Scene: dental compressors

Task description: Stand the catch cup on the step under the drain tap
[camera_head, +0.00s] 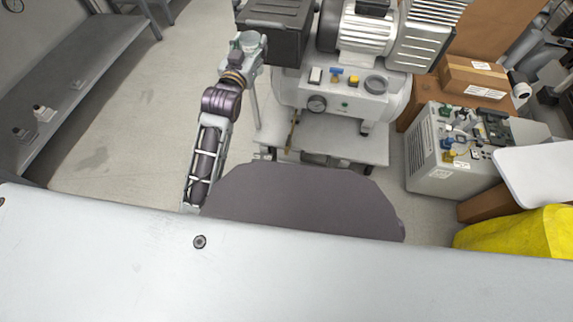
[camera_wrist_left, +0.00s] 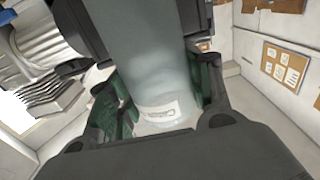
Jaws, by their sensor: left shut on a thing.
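My left gripper (camera_head: 248,46) is beside the left end of the compressor, above the floor. In the left wrist view its dark green fingers (camera_wrist_left: 160,100) are shut around a pale, translucent cylinder with a white label, which looks like the catch cup (camera_wrist_left: 160,65). In the head view the cup is small and hard to tell from the gripper. The compressor's white tank (camera_head: 345,98) carries a gauge and small coloured fittings; I cannot tell which is the drain tap. A low pale step (camera_head: 340,146) lies below the tank, partly hidden by my body. My right gripper is out of view.
A dark box (camera_head: 274,28) on the compressor stands close beside my left gripper. A grey unit (camera_head: 432,165) and cardboard boxes (camera_head: 476,78) stand to the right. A long bench (camera_head: 75,70) runs along the left. The floor (camera_head: 130,110) between bench and arm is clear.

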